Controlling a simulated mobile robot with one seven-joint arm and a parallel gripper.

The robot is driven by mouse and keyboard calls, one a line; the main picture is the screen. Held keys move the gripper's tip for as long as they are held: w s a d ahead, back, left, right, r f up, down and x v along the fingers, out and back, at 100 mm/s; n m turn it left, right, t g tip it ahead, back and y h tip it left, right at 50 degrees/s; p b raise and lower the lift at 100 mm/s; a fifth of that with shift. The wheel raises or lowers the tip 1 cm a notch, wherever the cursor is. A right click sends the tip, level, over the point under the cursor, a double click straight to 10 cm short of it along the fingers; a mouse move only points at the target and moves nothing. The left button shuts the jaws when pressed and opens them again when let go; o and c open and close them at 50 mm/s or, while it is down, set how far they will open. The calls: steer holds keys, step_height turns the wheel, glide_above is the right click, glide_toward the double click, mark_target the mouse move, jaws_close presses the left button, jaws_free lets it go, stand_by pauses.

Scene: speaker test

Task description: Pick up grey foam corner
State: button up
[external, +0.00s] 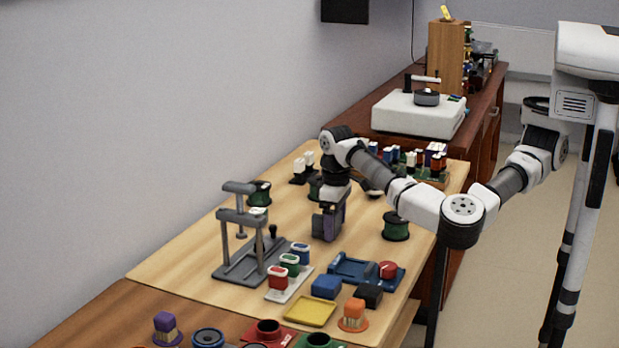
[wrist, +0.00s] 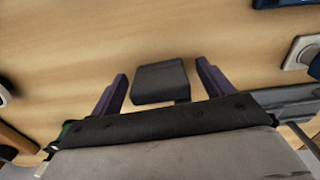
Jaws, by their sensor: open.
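A dark grey block (wrist: 160,82), which looks like the grey foam corner, lies on the light wood board in the wrist view. My gripper (wrist: 162,70) is open, with one purple finger on each side of the block. Gaps of board show between the block and both fingers. In the external view my gripper (external: 328,228) points down, low over the middle of the board. I cannot make out the block there; the gripper seems to hide it.
A grey press stand (external: 250,262) is left of my gripper and a green spool (external: 396,227) is to its right. A blue fixture (external: 352,270), a blue block (external: 326,287), a dark block (external: 369,296) and a yellow tray (external: 309,312) lie in front.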

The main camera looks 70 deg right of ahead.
steer(key=c, duration=1)
steer(key=shift+c, duration=0.2)
